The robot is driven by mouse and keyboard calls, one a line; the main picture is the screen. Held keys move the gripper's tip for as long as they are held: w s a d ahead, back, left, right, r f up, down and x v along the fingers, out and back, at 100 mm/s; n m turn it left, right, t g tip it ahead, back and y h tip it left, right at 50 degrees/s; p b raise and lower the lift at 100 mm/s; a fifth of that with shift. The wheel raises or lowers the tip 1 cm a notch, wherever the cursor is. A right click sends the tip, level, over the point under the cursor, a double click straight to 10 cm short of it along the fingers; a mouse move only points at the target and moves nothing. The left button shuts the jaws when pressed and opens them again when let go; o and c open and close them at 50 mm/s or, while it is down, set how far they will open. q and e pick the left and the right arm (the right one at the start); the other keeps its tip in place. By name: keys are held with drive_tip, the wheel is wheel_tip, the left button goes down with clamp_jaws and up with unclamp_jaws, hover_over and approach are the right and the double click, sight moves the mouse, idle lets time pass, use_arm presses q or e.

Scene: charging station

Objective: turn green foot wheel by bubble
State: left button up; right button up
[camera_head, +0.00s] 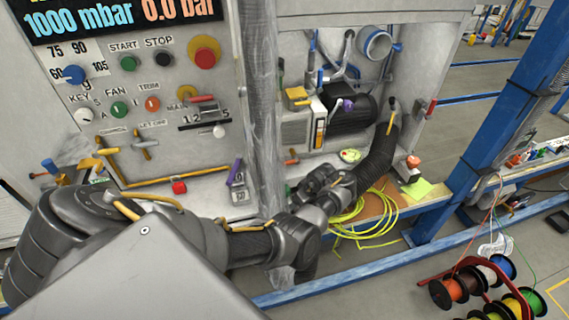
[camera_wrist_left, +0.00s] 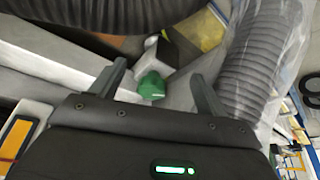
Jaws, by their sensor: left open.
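The green foot wheel (camera_wrist_left: 152,86) is a small faceted knob beside a pale grey piece in the left wrist view. My left gripper (camera_wrist_left: 157,72) is open, with one finger on each side of the wheel and visible gaps to both. I cannot tell how far the wheel lies beyond the fingertips. In the head view my left arm reaches from the left into the cabinet opening, and I cannot make out the wheel there. A small round yellow-green disc (camera_head: 351,155), perhaps the bubble level, lies just beyond my left wrist; its bubble is too small to read. My right gripper is out of view.
A yellow cable coil (camera_head: 365,222) lies to the right. The control panel (camera_head: 205,155) and a plastic-wrapped post (camera_head: 262,100) stand close to my arm.

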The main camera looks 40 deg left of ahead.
sight(284, 190)
use_arm(q)
drive_tip(key=a, duration=0.5)
drive_tip(key=w+a, duration=0.1)
drive_tip(key=a, duration=0.2)
drive_tip(key=shift+w, duration=0.1)
drive_tip(key=shift+a+b+x, duration=0.25)
drive_tip(key=shift+b+x, duration=0.35)
drive_tip(key=shift+x, duration=0.5)
drive_tip(key=shift+w+a+f, duration=0.15)
drive_tip(key=shift+f, duration=0.25)
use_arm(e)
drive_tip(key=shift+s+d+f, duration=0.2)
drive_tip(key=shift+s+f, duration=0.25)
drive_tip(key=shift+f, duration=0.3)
